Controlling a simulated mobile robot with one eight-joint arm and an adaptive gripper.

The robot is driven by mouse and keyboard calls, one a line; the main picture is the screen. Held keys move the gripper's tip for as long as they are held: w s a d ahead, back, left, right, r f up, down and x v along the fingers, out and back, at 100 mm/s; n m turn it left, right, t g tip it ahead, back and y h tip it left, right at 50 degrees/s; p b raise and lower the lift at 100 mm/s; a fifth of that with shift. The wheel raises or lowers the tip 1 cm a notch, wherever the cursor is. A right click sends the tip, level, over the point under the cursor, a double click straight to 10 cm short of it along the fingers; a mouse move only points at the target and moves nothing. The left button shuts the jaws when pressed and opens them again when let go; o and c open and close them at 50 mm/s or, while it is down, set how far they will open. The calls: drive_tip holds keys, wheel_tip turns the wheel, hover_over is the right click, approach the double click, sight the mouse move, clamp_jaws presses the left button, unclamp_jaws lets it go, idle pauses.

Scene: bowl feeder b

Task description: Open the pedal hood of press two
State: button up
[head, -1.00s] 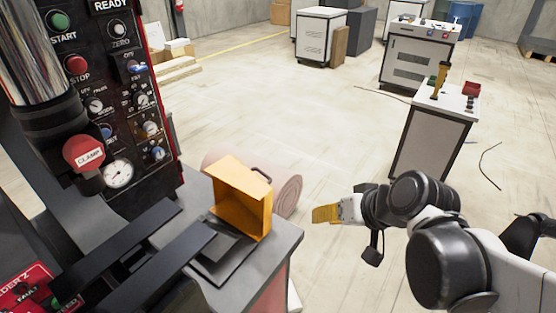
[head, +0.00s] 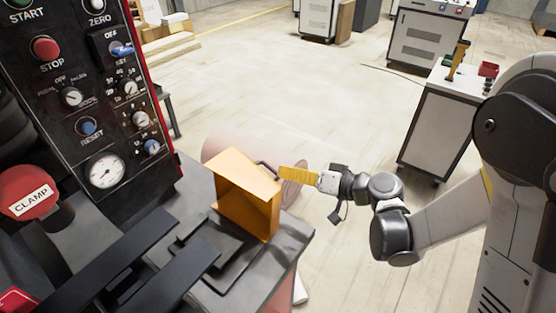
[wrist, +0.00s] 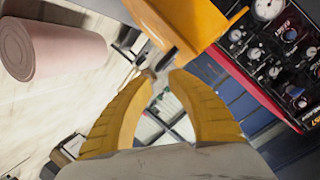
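The orange pedal hood (head: 247,196) sits on the grey corner of the press bench, its open side facing the front right. A small dark handle (head: 264,168) stands out at its upper back edge. My gripper (head: 283,173) has yellow fingers pointing left, with the tips close beside the handle. I cannot tell whether they touch it. In the wrist view my gripper (wrist: 162,75) is open, with a narrow gap between the fingertips. The orange hood (wrist: 190,18) lies just beyond them, with part of the dark handle near the tips.
The black press panel (head: 90,85) with knobs and a gauge stands at left, beside a red CLAMP button (head: 30,196). Dark rails (head: 120,260) run along the bench. A pinkish roll (head: 225,150) lies behind the hood. White cabinets (head: 437,130) stand at right; the floor between is clear.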

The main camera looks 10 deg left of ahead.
sight(271, 167)
drive_tip(key=b+x, duration=0.1)
drive_tip(key=x, duration=0.5)
drive_tip(key=shift+a, duration=0.15)
clamp_jaws()
